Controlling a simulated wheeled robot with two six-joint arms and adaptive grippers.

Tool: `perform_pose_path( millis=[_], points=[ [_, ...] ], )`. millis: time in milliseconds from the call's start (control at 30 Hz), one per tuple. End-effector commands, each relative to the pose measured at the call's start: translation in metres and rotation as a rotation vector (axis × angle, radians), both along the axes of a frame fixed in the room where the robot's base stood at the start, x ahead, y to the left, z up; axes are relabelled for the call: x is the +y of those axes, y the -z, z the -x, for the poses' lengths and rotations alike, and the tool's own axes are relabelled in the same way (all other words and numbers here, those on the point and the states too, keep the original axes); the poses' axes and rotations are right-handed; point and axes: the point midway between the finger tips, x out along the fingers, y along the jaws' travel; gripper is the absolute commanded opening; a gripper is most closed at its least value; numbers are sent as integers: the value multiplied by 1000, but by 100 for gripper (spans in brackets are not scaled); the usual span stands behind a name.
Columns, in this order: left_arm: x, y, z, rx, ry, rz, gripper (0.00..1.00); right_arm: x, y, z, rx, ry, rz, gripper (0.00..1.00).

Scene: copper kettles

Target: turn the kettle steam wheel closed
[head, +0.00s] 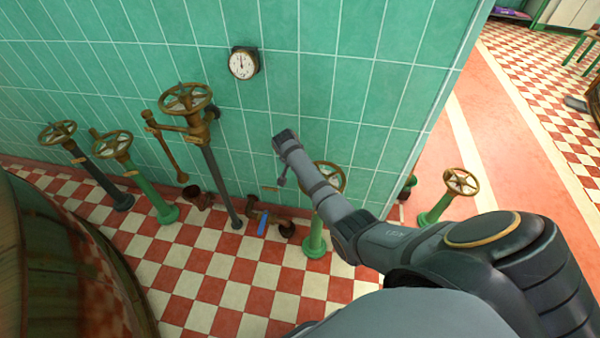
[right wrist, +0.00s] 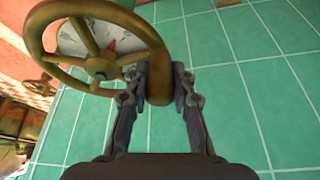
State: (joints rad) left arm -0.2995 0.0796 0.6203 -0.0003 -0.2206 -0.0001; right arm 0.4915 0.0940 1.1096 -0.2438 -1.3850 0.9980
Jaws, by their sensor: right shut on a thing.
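A brass spoked handwheel (right wrist: 36,42) fills the upper left of the right wrist view, with a white and red face behind its spokes. My right gripper (right wrist: 158,78) is shut on the wheel's rim, one finger on each side of a brass section. In the head view my right arm crosses in front of a brass wheel on a green post (head: 331,165) and partly hides it. I cannot tell for certain that it is the same wheel. The right fingers are not clear in the head view. My left gripper is not in view.
More brass wheels stand to the left, including a tall one (head: 185,98) and a green-posted one (head: 113,144). Another wheel (head: 460,181) stands at the right. A gauge (head: 242,64) hangs on the tiled wall. A large copper kettle (head: 55,265) curves in at lower left.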

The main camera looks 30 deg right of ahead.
Motion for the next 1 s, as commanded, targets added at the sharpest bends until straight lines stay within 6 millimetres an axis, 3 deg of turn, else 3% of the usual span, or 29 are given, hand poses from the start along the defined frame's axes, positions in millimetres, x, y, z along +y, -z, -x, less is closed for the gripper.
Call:
perform_pose_path(
  millis=[300, 933, 967, 1000],
  points=[
    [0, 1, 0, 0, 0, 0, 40, -9, -3, -12, -10, 59, 3, 0],
    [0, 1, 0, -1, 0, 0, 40, -12, -4, -15, -11, 57, 4, 0],
    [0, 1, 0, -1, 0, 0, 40, -12, -4, -15, -11, 57, 4, 26],
    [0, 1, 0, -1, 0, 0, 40, -12, -4, -15, -11, 57, 4, 31]
  ],
)
